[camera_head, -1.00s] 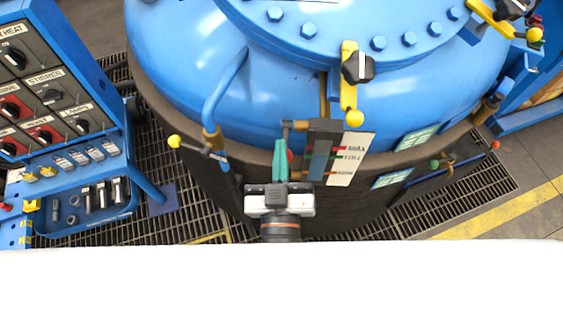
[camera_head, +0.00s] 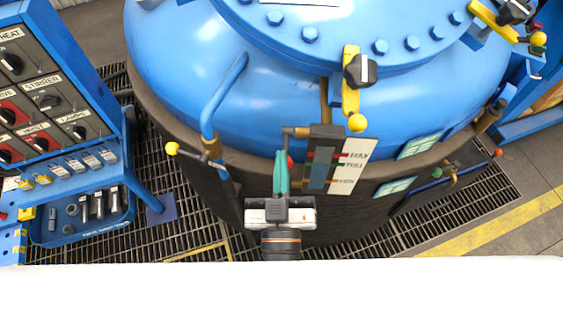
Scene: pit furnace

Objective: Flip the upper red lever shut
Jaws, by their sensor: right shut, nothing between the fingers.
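A small red lever end (camera_head: 290,162) shows just right of my fingers, beside the upper left of the level gauge (camera_head: 322,160). My right gripper (camera_head: 281,153) has its teal fingers together, empty, pointing up the picture in front of the gauge's left side. The fingers partly cover the lever, so its full shape and whether they touch it cannot be told. The gauge has a white scale (camera_head: 348,168) marked MAX at the top and a brown pipe fitting (camera_head: 295,132) at its upper left. My left gripper is not in view.
The blue vessel (camera_head: 190,70) fills the middle, with a yellow handle (camera_head: 350,95) above the gauge. A yellow-knobbed valve (camera_head: 172,148) lies left of the gripper. A switch panel (camera_head: 45,105) and tool tray (camera_head: 80,225) stand at left. Floor grating (camera_head: 180,215) surrounds the vessel.

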